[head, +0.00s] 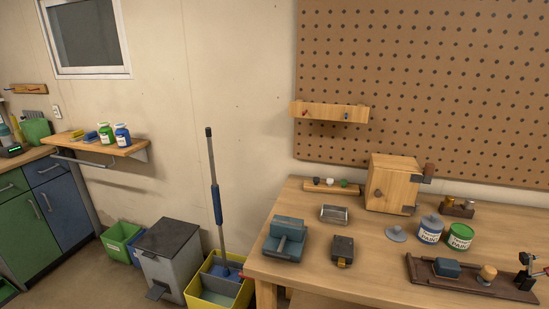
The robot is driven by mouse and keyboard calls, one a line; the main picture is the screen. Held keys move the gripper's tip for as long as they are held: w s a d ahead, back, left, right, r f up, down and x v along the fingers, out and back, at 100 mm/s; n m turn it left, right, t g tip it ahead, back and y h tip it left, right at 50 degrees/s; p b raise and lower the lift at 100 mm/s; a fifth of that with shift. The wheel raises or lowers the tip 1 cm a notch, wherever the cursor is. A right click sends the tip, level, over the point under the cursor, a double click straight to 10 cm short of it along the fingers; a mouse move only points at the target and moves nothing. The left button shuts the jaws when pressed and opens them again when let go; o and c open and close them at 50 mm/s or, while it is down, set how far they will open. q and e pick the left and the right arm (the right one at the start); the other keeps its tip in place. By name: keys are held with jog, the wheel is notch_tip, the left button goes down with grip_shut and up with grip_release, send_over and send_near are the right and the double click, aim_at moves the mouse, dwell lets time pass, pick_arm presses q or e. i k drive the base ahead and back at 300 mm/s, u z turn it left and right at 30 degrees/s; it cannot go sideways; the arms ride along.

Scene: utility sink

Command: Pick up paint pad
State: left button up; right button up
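Two things on the wooden workbench look like they could be a paint pad, and I cannot tell for certain which is. One is a blue-grey block with a grey handle (285,238) near the bench's left front corner. The other is a smaller blue block (446,267) in a long dark brown tray (420,272) at the right. Neither is held. Neither of my grippers is in view.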

aim_at(486, 276)
jog(key=z, duration=1.65)
